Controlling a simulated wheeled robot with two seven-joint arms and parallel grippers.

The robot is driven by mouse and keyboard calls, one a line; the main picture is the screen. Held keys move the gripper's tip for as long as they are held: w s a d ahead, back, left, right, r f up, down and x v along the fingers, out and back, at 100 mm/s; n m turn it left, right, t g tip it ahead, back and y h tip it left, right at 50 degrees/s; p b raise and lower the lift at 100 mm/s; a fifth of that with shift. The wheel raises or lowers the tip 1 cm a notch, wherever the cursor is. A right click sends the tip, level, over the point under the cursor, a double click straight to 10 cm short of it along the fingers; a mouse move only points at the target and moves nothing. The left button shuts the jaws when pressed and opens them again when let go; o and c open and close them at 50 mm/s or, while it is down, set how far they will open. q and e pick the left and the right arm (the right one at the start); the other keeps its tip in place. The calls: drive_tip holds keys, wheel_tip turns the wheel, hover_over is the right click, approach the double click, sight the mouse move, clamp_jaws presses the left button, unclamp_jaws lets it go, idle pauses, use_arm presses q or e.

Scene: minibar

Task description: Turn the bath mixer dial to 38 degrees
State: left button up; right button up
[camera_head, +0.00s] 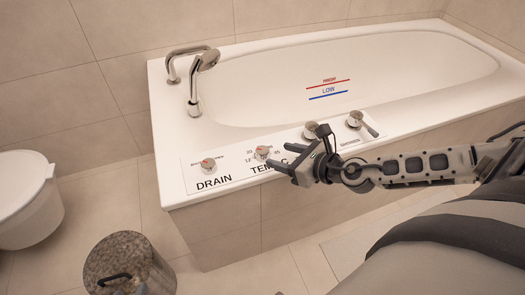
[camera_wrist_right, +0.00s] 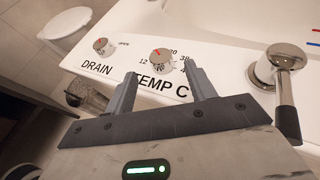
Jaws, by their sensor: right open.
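The temperature dial (camera_head: 262,152) is a small chrome knob with a red mark, above the "TEMP C" label on the tub's white control panel. In the wrist view the dial (camera_wrist_right: 162,60) has its red mark toward the upper left; small numbers surround it, with 12 at its left and 30 at its upper right. I cannot read the exact setting. My right gripper (camera_head: 282,164) is open and empty, just right of the dial in the head view. In the wrist view its fingers (camera_wrist_right: 164,82) point toward the dial, one on either side, seemingly short of it.
The drain knob (camera_head: 208,164) is left of the dial. Chrome lever handles (camera_head: 358,120) stand to the right, one close to my gripper in the wrist view (camera_wrist_right: 277,68). A hand shower (camera_head: 200,75) stands at the tub's left end. A bin (camera_head: 128,265) and toilet (camera_head: 28,200) are at left.

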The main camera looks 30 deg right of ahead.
sight(263, 150)
drive_tip(key=x, duration=0.7)
drive_tip(key=shift+w+f, duration=0.15)
drive_tip(key=shift+w, duration=0.2)
drive_tip(key=c, duration=0.9)
